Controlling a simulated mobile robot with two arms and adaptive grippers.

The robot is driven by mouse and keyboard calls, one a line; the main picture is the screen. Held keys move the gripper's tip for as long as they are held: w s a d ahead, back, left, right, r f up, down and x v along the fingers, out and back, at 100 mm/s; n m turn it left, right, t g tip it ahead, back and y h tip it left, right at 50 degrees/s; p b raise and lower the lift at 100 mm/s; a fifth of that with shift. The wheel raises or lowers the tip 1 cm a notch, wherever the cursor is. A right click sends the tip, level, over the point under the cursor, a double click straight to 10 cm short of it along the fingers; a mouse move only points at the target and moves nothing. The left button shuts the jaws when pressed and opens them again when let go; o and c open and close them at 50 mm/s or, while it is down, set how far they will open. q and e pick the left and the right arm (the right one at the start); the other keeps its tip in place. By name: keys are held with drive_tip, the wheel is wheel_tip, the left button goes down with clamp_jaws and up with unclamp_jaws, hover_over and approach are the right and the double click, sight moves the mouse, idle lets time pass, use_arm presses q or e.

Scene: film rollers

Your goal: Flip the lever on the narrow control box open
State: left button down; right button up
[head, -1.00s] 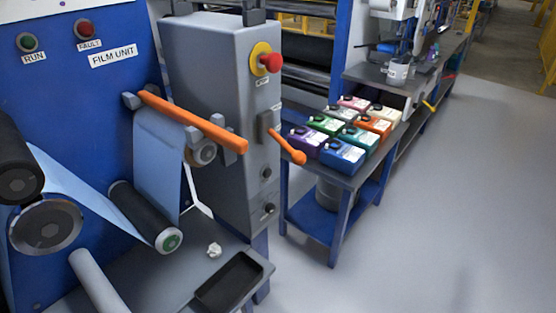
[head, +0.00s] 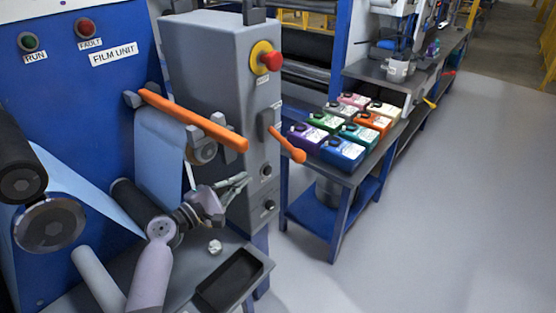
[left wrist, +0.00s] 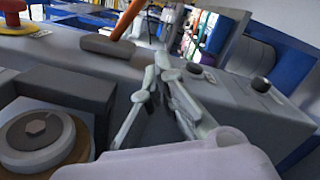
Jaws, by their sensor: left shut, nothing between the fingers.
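The narrow grey control box (head: 222,95) stands right of the blue film unit. Its orange lever (head: 287,146) sits on a grey base on the box's right face and slants down to the right. In the left wrist view the lever (left wrist: 128,18) rises from its base (left wrist: 110,46) at the top. My left gripper (head: 246,181) is shut and empty, in front of the box, below and left of the lever and apart from it. Its closed fingers also show in the left wrist view (left wrist: 162,66). My right gripper is not in view.
A red stop button (head: 271,61) on a yellow ring is above the lever, and black knobs (head: 268,206) are below it. An orange bar (head: 192,119) juts out left of the lever. A black tray (head: 229,280) lies below. Coloured boxes (head: 342,152) fill a side table.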

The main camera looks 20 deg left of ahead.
sight(288, 146)
use_arm(q)
drive_tip(key=w+d+r+p, duration=0.2)
drive_tip(key=w+d+p, duration=0.2)
drive_tip(key=w+d, duration=0.3)
drive_tip(key=shift+x, duration=0.9)
drive_tip(key=shift+a, duration=0.15)
drive_tip(key=shift+d+r+n+p, duration=0.25)
drive_tip(key=shift+n+p, duration=0.3)
drive_tip(key=shift+n, duration=0.25)
